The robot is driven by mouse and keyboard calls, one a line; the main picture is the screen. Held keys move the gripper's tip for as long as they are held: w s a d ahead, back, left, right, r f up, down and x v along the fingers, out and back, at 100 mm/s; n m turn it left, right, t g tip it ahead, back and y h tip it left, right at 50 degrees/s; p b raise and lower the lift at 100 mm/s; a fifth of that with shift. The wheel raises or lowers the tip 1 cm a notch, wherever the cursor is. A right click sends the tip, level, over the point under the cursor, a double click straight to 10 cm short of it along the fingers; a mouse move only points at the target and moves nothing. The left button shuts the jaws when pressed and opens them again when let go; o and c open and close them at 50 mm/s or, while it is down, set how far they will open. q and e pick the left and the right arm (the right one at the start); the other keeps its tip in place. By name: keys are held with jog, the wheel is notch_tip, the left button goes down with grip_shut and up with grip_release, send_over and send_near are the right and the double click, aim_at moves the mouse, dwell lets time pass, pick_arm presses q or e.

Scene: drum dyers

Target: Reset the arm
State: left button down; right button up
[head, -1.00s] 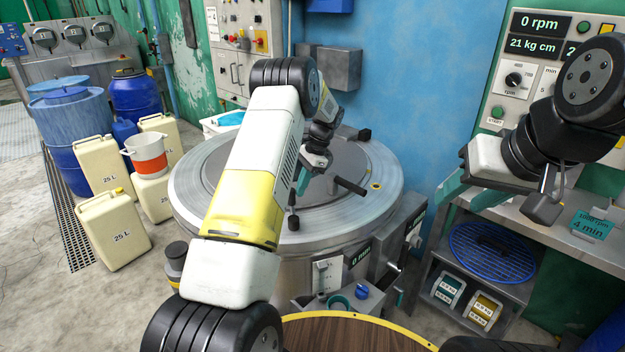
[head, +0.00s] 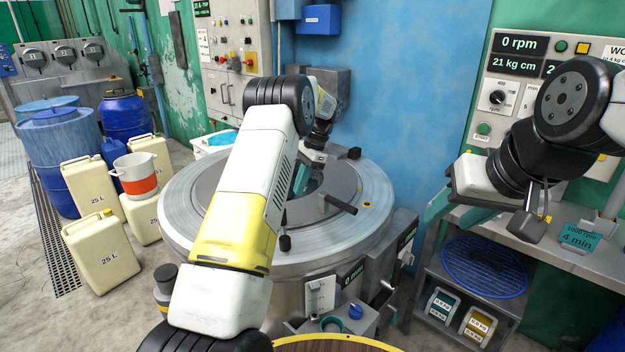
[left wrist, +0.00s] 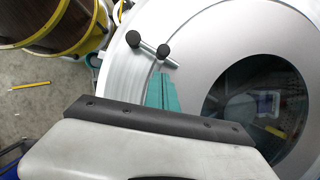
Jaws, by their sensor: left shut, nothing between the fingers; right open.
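My left arm crosses the middle of the head view, and its gripper (head: 301,181) hangs over the top of the round metal drum machine (head: 180,222), partly hidden behind the forearm. In the left wrist view the teal fingers (left wrist: 162,92) are together with nothing between them, over the pale drum top (left wrist: 195,35). A dark round opening or window (left wrist: 262,105) lies right of them. A T-shaped handle (left wrist: 154,48) is just beyond the fingertips. My right gripper (head: 458,212) is open and empty, in front of the control panel (head: 497,125) at the right.
Cream canisters (head: 100,250), blue barrels (head: 66,155) and an orange-and-white jug (head: 138,174) stand left of the drum. A metal bench (head: 540,250) with a blue round grid (head: 485,266) is below my right gripper. A yellow-rimmed wooden round top (head: 335,345) is at the bottom edge.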

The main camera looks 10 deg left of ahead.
pick_arm(q)
jog(key=s+r+n+t+h, duration=0.3)
jog(key=s+r+n+t, duration=0.15)
jog(key=s+r, duration=1.25)
jog(key=s+d+r+n+t+h, duration=0.1)
jog(key=s+d+n+t, duration=0.1)
jog(key=s, duration=0.8)
jog(key=s+d+r+n+t+h, duration=0.1)
jog(key=s+n+t, duration=0.1)
jog(key=s, duration=0.8)
jog(key=shift+d+n+h, duration=0.35)
jog(key=shift+n+h, duration=0.05)
jog(key=shift+n, duration=0.35)
